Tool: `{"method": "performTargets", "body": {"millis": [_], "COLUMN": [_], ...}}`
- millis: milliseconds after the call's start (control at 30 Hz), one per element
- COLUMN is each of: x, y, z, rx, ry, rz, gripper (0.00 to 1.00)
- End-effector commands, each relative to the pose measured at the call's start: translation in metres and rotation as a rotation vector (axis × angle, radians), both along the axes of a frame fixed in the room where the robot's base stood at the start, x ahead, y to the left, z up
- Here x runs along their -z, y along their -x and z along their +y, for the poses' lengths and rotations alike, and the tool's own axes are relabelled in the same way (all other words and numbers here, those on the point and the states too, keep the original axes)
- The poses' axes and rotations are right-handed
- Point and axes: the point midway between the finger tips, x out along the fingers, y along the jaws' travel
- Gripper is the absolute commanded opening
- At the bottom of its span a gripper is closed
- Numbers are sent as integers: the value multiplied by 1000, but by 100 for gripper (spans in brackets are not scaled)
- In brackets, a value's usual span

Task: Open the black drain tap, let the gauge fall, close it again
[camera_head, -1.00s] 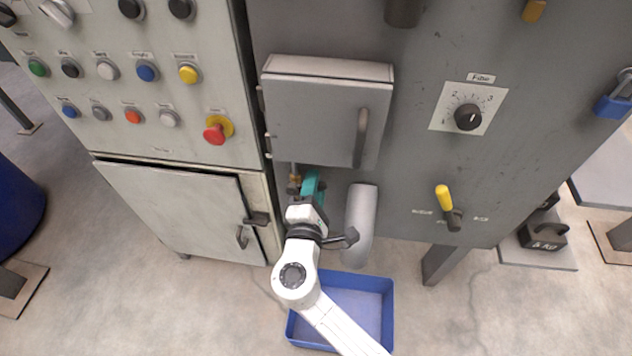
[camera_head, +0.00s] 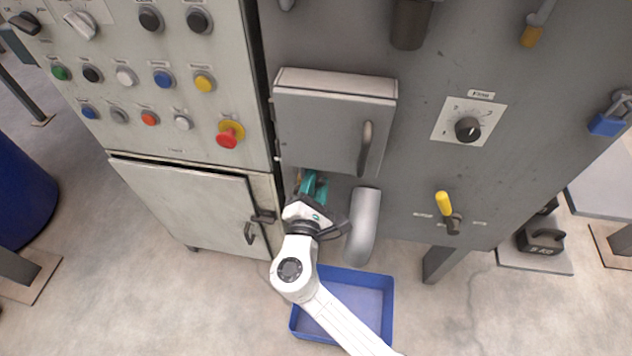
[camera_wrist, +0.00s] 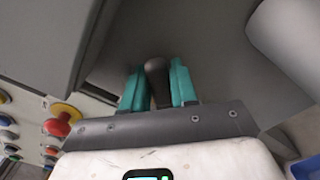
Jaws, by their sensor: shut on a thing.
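The black tap handle (camera_wrist: 157,80) stands between the two teal fingers of my gripper (camera_wrist: 158,88) in the wrist view. The fingers are shut on it. In the head view my gripper (camera_head: 315,187) is just below the small grey door, left of the grey spout. I cannot tell how far the tap is turned. No gauge is in view.
The grey door (camera_head: 330,125) with its handle is right above my gripper. A grey spout (camera_head: 364,225) is close on the right, over a blue tray (camera_head: 390,310). A red emergency button (camera_head: 229,135) and a yellow lever (camera_head: 445,204) are farther off.

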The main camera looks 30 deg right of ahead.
Motion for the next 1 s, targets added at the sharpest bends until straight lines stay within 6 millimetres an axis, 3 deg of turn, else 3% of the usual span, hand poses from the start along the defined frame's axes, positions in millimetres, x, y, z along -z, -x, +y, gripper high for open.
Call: {"method": "performTargets", "body": {"millis": [167,200,400,1000], "x": [1,1,1,-2], "y": [0,0,0,-1], "z": [1,1,1,2], "rx": [-1,-1,-1,-5], "ry": [0,0,-1,-3], "rz": [2,2,1,-8], "gripper": [0,29,48,49]}}
